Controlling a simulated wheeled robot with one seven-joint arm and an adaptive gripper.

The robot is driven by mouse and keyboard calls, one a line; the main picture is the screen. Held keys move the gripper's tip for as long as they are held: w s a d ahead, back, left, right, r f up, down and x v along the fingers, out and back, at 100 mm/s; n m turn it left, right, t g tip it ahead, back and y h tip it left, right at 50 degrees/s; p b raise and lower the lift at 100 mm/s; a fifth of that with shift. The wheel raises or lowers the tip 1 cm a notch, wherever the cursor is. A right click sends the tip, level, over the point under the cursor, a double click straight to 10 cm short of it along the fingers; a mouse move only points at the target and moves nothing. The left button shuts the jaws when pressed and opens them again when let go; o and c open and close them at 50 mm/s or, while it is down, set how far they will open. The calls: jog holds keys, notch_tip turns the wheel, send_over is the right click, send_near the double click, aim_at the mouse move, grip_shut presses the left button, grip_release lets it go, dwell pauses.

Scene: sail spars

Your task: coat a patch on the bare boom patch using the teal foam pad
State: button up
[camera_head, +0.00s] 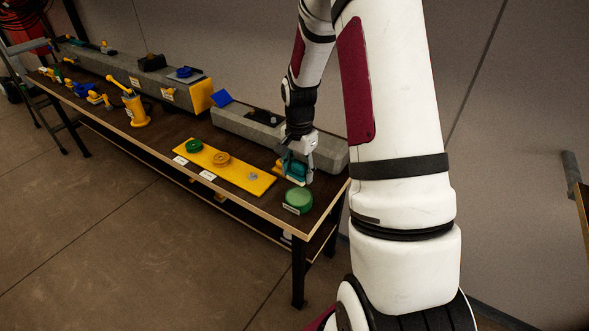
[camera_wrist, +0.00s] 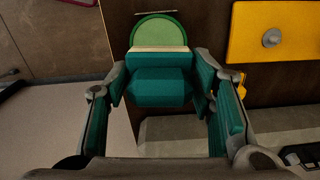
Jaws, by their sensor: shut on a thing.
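My gripper (camera_head: 298,160) is shut on the teal foam pad (camera_head: 290,170) near the right end of the bench. In the wrist view the pad (camera_wrist: 160,88) sits between both fingers, with a cream layer along its far side. A round green dish (camera_head: 298,198) with a pale label lies just in front of the pad; it also shows in the wrist view (camera_wrist: 158,33), partly hidden by the pad. I cannot tell if pad and dish touch. A short grey beam (camera_head: 239,127) lies behind my gripper, partly hidden by my arm. I cannot make out the bare boom patch.
A long grey boom (camera_head: 120,72) with a yellow end runs along the back. A yellow pot (camera_head: 136,112) stands before it. The bench's front edge is close.

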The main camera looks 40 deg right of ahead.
aim_at(299, 196)
jog(key=shift+s+f, duration=0.15)
jog(key=shift+f, duration=0.2)
jog(key=shift+f+b, duration=1.45)
jog(key=shift+f, duration=1.25)
jog(key=shift+f+b, duration=0.35)
jog(key=shift+f, duration=0.25)
jog(key=shift+r, duration=0.1)
jog(key=shift+r+p, duration=1.75)
jog(key=shift+r, duration=1.7)
